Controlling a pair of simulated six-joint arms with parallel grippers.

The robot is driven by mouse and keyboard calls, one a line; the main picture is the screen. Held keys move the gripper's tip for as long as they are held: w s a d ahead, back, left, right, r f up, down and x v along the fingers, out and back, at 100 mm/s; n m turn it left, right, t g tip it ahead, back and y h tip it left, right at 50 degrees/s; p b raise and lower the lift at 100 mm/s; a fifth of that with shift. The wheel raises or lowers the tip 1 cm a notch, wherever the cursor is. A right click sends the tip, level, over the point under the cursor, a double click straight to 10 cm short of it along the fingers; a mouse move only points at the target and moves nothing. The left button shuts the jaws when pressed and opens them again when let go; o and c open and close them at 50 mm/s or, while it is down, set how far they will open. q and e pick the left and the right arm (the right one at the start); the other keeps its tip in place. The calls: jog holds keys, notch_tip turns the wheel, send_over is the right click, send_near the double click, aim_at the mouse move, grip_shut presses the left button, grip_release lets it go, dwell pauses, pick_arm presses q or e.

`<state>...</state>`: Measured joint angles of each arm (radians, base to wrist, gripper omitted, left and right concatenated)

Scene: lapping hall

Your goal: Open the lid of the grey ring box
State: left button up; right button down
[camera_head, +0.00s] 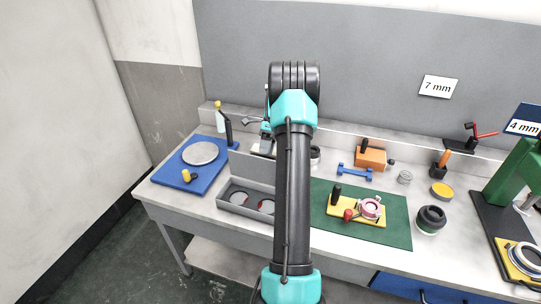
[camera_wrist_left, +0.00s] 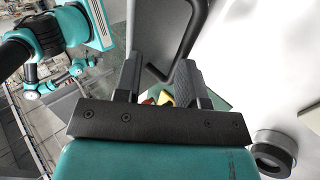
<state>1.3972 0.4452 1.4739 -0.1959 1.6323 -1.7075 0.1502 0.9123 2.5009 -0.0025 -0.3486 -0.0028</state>
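The grey ring box (camera_head: 232,208) sits near the table's front edge in the head view, with round pieces in its compartments. Its lid (camera_head: 252,168) stands up along the back edge of the box. My arm hides the right end of both. My left gripper (camera_head: 248,122) is small and partly hidden by my arm, behind and above the box, apart from the lid. In the left wrist view its two dark fingers (camera_wrist_left: 160,74) are spread with nothing held between them. My right gripper does not show.
A blue mat (camera_head: 216,181) with a grey disc lies left of the box. A green mat (camera_head: 393,232) with a yellow fixture (camera_head: 345,211) lies right. A black ring-shaped piece (camera_head: 431,219) and a green press (camera_head: 513,172) stand farther right. A wall rises behind the table.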

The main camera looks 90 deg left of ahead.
aim_at(266, 159)
pick_arm(q)
jog(key=shift+d+r, duration=0.1)
jog(key=shift+d, duration=1.85)
